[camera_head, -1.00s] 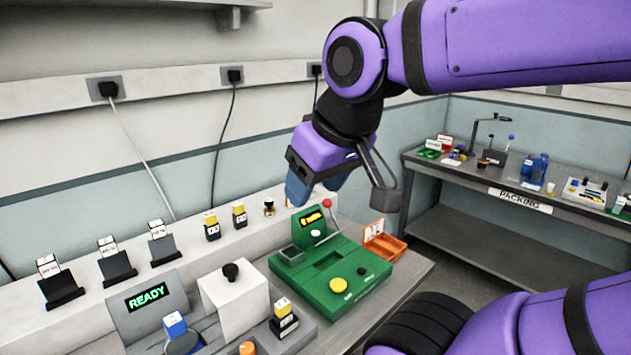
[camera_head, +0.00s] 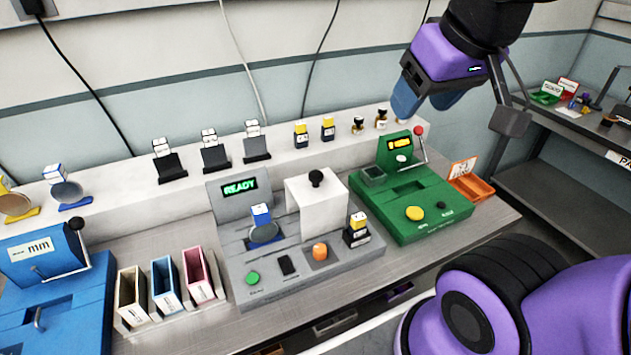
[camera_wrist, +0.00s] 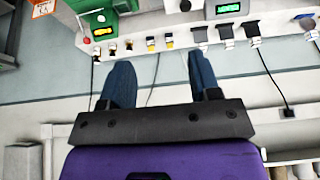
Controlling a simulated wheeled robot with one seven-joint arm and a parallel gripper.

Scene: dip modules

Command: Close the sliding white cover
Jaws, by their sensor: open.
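The white cover (camera_head: 321,209) is a white block with a black knob (camera_head: 316,178) on top. It stands on the grey machine (camera_head: 236,200), whose screen reads READY. A blue-and-white module on a round dark blue piece (camera_head: 264,227) sits uncovered to the left of the cover. My gripper (camera_head: 420,110) is open and empty, raised above the green machine, up and to the right of the cover. In the wrist view my two blue fingers (camera_wrist: 160,85) stand apart with nothing between them; the white cover shows only partly at the top edge.
The green machine (camera_head: 432,215) with a red-knobbed lever stands right of the grey one. An orange tray (camera_head: 475,187) lies beyond it. Narrow bins (camera_head: 165,285) and a blue machine (camera_head: 60,310) stand to the left. A white ledge (camera_head: 110,190) with holders runs behind.

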